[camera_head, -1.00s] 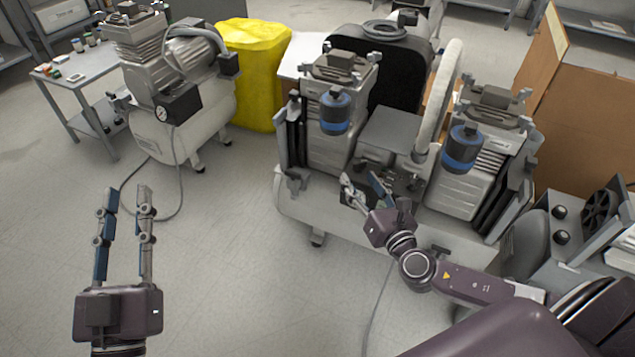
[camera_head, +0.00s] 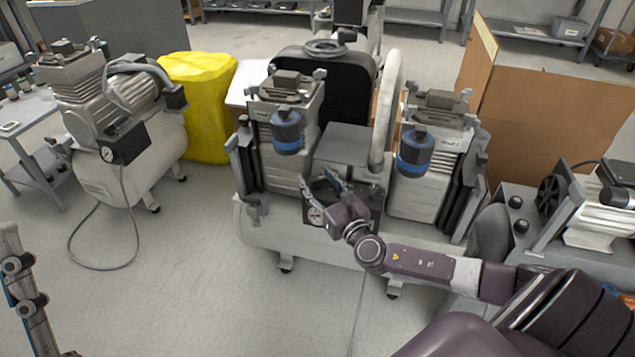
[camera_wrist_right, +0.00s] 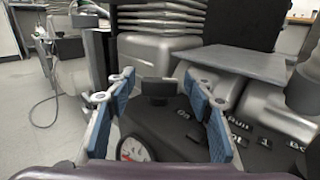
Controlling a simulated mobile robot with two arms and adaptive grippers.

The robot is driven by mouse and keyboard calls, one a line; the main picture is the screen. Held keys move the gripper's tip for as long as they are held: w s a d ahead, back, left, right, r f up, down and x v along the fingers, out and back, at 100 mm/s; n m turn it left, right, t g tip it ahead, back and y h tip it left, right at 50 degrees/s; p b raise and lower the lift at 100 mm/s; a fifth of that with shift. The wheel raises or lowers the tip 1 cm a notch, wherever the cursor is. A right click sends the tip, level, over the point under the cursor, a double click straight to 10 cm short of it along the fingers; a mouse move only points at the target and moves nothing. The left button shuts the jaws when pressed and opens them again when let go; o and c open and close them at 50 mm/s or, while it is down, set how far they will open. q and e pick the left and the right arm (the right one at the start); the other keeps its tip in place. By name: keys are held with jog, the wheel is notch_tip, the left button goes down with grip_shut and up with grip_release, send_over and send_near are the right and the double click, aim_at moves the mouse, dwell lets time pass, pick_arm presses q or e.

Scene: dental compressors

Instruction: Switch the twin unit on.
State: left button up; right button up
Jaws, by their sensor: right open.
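The twin unit (camera_head: 350,240) stands in the middle of the head view, a pale tank with two finned pump heads and a grey box between them. My right gripper (camera_head: 325,184) is at its front, by the dark control panel and the round gauge (camera_head: 316,215). In the right wrist view my right gripper (camera_wrist_right: 167,105) is open, its blue-padded fingers apart on either side of a small black switch block (camera_wrist_right: 157,88). I cannot tell whether they touch it. The gauge (camera_wrist_right: 134,149) and white lettering show below. Only part of my left gripper (camera_head: 22,285) shows.
A single-head compressor (camera_head: 110,160) with a looped hose stands to the left, before a yellow covered bin (camera_head: 198,105). A brown board (camera_head: 550,125) and another machine (camera_head: 575,225) are at the right. The floor in front is clear.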

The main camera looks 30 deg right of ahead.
jog(key=c, duration=1.2)
